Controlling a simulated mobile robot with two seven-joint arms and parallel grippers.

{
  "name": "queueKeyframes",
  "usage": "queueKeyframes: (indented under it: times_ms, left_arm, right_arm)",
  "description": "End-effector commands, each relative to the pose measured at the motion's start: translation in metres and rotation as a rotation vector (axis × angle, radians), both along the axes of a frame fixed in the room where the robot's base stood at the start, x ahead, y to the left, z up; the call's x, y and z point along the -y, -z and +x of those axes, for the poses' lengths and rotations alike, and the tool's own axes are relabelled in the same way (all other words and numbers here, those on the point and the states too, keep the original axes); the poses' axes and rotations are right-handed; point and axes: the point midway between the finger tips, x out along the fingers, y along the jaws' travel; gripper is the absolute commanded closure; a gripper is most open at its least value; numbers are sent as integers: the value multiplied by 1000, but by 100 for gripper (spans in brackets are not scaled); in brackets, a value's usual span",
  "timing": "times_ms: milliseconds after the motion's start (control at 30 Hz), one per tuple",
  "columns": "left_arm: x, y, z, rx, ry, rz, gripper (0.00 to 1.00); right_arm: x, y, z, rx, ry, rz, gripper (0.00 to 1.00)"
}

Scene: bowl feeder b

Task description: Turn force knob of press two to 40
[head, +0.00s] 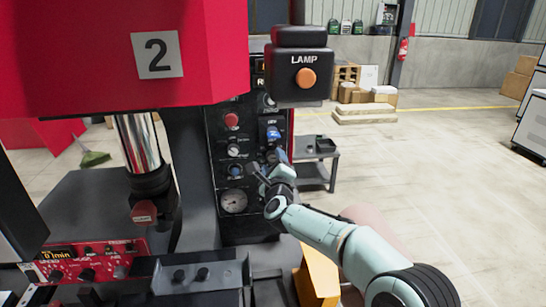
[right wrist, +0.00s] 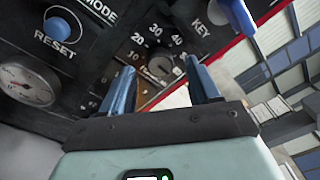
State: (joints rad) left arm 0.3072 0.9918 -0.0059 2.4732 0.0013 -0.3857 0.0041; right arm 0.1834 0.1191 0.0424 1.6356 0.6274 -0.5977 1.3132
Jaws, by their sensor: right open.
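Press two, a red machine (head: 100,50) with a "2" plate, has a black control panel (head: 218,185) with knobs and a gauge. In the right wrist view a small grey round knob (right wrist: 160,67) sits in a scale marked 10, 20, 30 and 40; I take it as the force knob. Its pointer is too unclear to read. My right gripper (head: 266,161) is at the panel's right side, its blue fingers open. In the right wrist view the gripper (right wrist: 161,75) has one finger on each side of the knob; contact cannot be told. My left gripper is out of view.
A blue RESET knob (right wrist: 62,27), a pressure gauge (right wrist: 27,84) and the KEY switch (right wrist: 236,14) are close around the gripper. A box with an orange LAMP button (head: 306,78) overhangs above. A dark side table (head: 318,172) stands behind; open floor lies right.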

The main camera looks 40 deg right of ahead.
Motion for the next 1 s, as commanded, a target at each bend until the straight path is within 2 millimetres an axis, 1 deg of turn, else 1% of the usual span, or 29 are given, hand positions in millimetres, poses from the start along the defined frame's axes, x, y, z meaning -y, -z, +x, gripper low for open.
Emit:
queueKeyframes:
  times_ms: [33,167,467,567,600,633,667,1000]
  left_arm:
    - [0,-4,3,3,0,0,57]
    - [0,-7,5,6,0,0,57]
    - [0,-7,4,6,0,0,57]
    - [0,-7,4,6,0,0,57]
    - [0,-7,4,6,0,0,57]
    - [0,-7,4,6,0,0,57]
    - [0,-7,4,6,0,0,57]
    - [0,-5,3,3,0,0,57]
  right_arm:
    - [4,-1,6,0,1,0,39]
    - [8,0,12,-1,0,2,39]
    - [9,1,14,-1,-1,0,39]
    - [9,1,14,-1,-1,0,68]
    - [9,1,14,-1,-1,0,81]
    - [9,1,14,-1,-1,0,91]
    - [9,1,14,0,-1,1,95]
    - [9,1,14,-18,0,-33,95]
